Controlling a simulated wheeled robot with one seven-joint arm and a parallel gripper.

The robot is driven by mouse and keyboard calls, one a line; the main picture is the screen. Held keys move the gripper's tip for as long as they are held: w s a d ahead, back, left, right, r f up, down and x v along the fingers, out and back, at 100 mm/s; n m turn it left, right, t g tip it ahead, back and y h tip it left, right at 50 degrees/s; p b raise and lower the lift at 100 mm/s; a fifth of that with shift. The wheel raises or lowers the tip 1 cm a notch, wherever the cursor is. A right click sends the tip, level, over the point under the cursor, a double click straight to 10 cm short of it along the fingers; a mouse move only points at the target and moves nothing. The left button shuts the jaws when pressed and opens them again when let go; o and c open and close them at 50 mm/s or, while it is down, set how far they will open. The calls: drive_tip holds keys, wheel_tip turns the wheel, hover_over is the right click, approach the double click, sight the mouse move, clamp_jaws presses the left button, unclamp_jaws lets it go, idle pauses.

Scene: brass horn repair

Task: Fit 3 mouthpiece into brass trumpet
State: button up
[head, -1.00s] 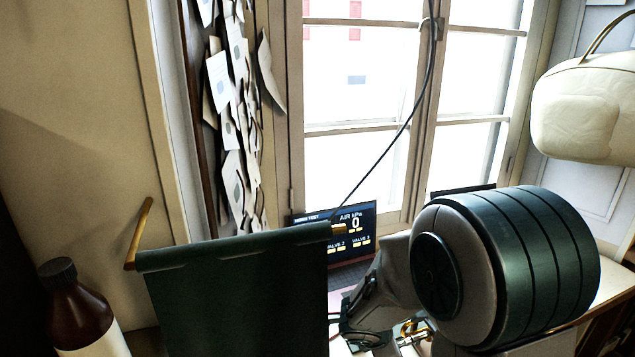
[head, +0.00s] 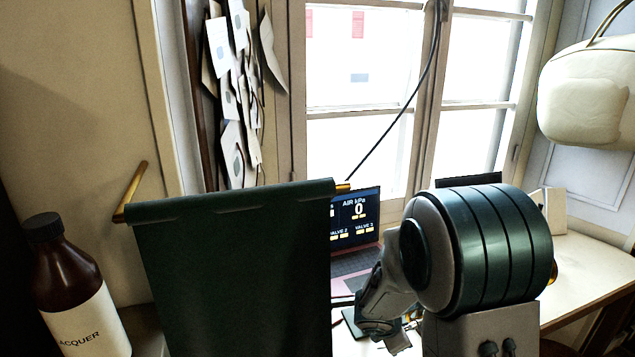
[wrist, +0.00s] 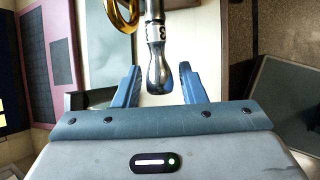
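The silver mouthpiece (wrist: 159,72) marked 3 is in the wrist view, with its wide end toward my palm. Its narrow end meets a silver tube (wrist: 154,10) at the top edge. A curved brass tube (wrist: 124,14), seemingly part of the trumpet, shows beside it. The rest of the trumpet is out of that view. My gripper (wrist: 159,69) is open, with one blue finger on each side of the mouthpiece and a visible gap on both sides. In the head view, my arm and a green cloth hide most of the work area.
A dark green hanging cloth (head: 235,275) stands in front. A brown lacquer bottle (head: 75,285) is at left. A screen (head: 355,218) reading AIR kPa 0 stands by the window. A cream bag (head: 588,95) hangs at right above a pale bench top (head: 590,265).

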drive_tip(key=shift+f, duration=0.1)
clamp_jaws()
drive_tip(key=shift+f+g+y+p, duration=0.1)
drive_tip(key=shift+g+y+p, duration=0.2)
drive_tip(key=shift+y+p, duration=0.9)
idle(1.2)
drive_tip(key=c, duration=0.8)
unclamp_jaws()
drive_tip(key=shift+s+p, duration=0.1)
drive_tip(key=shift+p, duration=1.95)
drive_tip(key=shift+d+m, duration=0.2)
drive_tip(key=shift+m, duration=0.1)
idle(0.7)
drive_tip(key=o, duration=1.1)
drive_tip(key=shift+d, duration=0.1)
drive_tip(key=shift+a, duration=0.2)
